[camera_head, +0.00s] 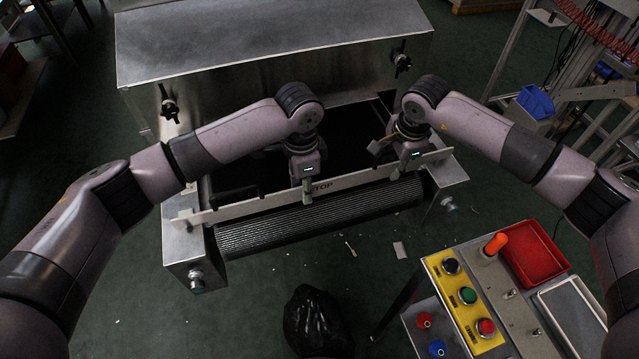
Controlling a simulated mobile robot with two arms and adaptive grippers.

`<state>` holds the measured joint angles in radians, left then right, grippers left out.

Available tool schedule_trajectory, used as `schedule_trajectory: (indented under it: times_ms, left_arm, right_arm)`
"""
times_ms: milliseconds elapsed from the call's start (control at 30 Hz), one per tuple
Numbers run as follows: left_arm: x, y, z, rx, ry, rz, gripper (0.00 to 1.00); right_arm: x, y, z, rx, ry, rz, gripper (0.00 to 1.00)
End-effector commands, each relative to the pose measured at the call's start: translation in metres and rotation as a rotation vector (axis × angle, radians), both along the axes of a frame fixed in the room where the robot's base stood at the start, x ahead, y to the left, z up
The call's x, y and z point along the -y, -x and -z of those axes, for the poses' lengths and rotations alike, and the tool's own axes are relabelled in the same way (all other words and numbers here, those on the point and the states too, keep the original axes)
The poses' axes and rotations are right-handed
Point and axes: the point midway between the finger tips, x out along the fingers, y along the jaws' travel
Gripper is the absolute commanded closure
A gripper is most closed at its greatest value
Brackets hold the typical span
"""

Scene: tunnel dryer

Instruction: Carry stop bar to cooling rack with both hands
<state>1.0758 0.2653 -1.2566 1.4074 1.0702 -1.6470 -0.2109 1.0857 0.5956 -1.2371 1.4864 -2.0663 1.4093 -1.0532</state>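The stop bar (245,203) is a long pale metal strip marked "STOP". It lies across the dryer's outlet, above the black ribbed roller, from the left end housing to the right one. My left gripper (306,184) is at the bar's middle, just left of the lettering, with a finger showing in front of the bar. My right gripper (394,162) is at the bar's right part, close to its upper edge. The far fingers of both are hidden or dark, so I cannot tell whether either is closed on the bar. I cannot identify a cooling rack for certain.
The steel dryer hood (270,45) stands behind the bar. A control panel (466,300) with buttons and a red tray (533,255) is at front right. A black bag (316,322) lies on the floor in front. A metal frame with a blue bin (536,102) stands at right.

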Motion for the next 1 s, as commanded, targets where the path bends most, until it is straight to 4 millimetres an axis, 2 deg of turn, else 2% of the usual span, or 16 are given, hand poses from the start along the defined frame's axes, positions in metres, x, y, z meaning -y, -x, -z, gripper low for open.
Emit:
schedule_trajectory:
  times_ms: [267,667,733,1000]
  left_arm:
    - [0.0001,0.0002,0.0007,-0.001,0.000,0.000,0.73]
    - [0.0001,0.0002,0.0004,-0.001,-0.001,0.000,1.00]
    - [0.0001,0.0002,0.0004,-0.001,-0.001,0.000,1.00]
    - [0.0001,0.0002,0.0003,-0.001,-0.001,0.000,1.00]
  right_arm:
    - [-0.0002,0.0000,0.0004,0.000,0.000,0.000,0.69]
    - [-0.0002,0.0000,0.0000,0.000,0.000,0.000,0.96]
    - [-0.0002,0.0000,0.0000,0.000,0.000,0.000,1.00]
    - [-0.0003,-0.0003,-0.0004,0.001,0.000,0.000,1.00]
